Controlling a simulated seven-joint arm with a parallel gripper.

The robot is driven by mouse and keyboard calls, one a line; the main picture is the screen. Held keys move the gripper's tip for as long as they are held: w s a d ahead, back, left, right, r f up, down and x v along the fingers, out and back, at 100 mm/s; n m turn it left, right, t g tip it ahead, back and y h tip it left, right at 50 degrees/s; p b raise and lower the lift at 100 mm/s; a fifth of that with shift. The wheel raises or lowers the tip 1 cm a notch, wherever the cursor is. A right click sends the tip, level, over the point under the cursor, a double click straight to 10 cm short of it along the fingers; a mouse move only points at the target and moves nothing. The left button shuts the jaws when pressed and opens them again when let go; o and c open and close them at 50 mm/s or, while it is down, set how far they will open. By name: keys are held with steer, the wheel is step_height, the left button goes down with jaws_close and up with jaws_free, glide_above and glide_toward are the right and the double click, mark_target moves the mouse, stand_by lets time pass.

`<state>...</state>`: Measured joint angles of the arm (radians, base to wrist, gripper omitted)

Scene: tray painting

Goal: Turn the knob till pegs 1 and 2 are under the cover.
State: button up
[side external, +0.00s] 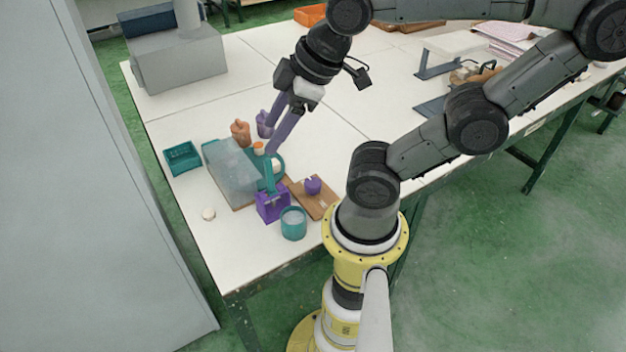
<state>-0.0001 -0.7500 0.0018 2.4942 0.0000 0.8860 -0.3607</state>
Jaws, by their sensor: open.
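A translucent grey box-shaped cover (230,172) stands near the table's left edge. Beside its right end is a teal part (270,180) with a small orange top (258,148). A small purple knob-like piece (313,185) sits on a brown board (323,204) to the right. I cannot tell for sure which piece is the knob. The numbered pegs cannot be made out; any under the cover are blurred by it. My gripper (267,140) has its long purple fingers apart and pointing down, behind and above the teal part. Contact with anything cannot be told.
A purple block (271,206) and a teal cup (293,223) stand in front. A teal tray (182,158), a small white round piece (208,214) and a brown-orange piece (240,131) lie around the cover. A grey machine (178,58) stands at the back left. The table's middle is clear.

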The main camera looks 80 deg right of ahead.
steer(key=shift+o, duration=1.1)
steer(key=shift+w+n, duration=0.25)
steer(key=shift+n, duration=0.95)
steer(key=shift+o, duration=0.3)
steer(key=shift+w+d+n, duration=0.15)
steer(key=shift+w+n, duration=0.1)
steer(key=shift+n, duration=0.75)
steer(key=n+g, duration=0.6)
steer(key=n, duration=0.3)
glide_above(313, 182)
step_height(313, 182, down, 14)
step_height(313, 182, down, 13)
steer(key=shift+f, duration=0.15)
steer(key=shift+c, duration=0.2)
jaws_close()
